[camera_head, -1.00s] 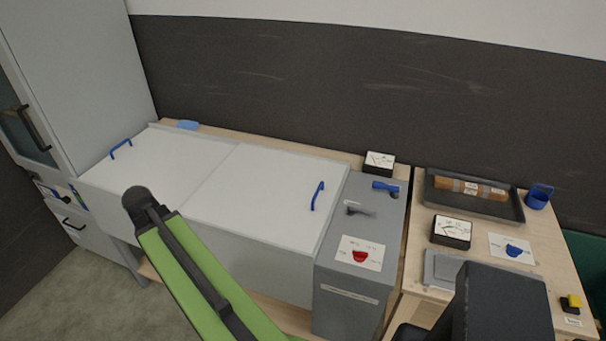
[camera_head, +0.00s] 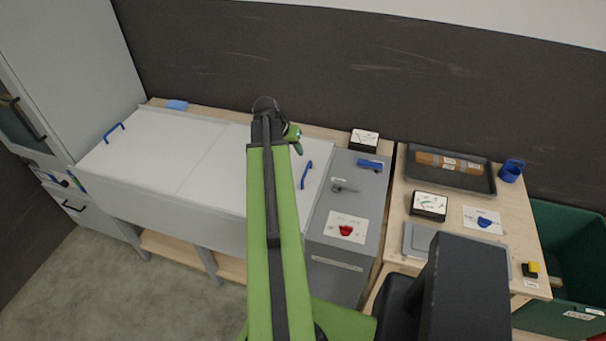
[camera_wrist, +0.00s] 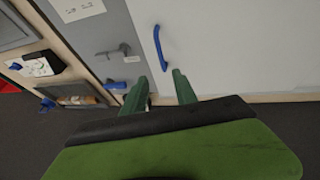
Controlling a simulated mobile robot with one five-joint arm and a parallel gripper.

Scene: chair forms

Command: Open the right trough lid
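The right trough lid (camera_head: 222,185) is white and lies shut. Its blue handle (camera_head: 306,175) stands near its right edge. In the wrist view the blue handle (camera_wrist: 160,48) is beyond my fingertips, on the pale lid (camera_wrist: 235,45). My gripper (camera_wrist: 158,82) is open there, with two green fingers apart and nothing between them. In the head view my gripper (camera_head: 294,137) is over the back of the right lid, behind the handle and apart from it. My arm hides part of the lid.
The left lid (camera_head: 145,150), with its own blue handle (camera_head: 114,132), is shut. A grey cabinet (camera_head: 345,240) with a red knob (camera_head: 346,230) and a lever adjoins on the right. A wooden table (camera_head: 515,225) with a dark tray (camera_head: 450,172) stands farther right. A dark wall is behind.

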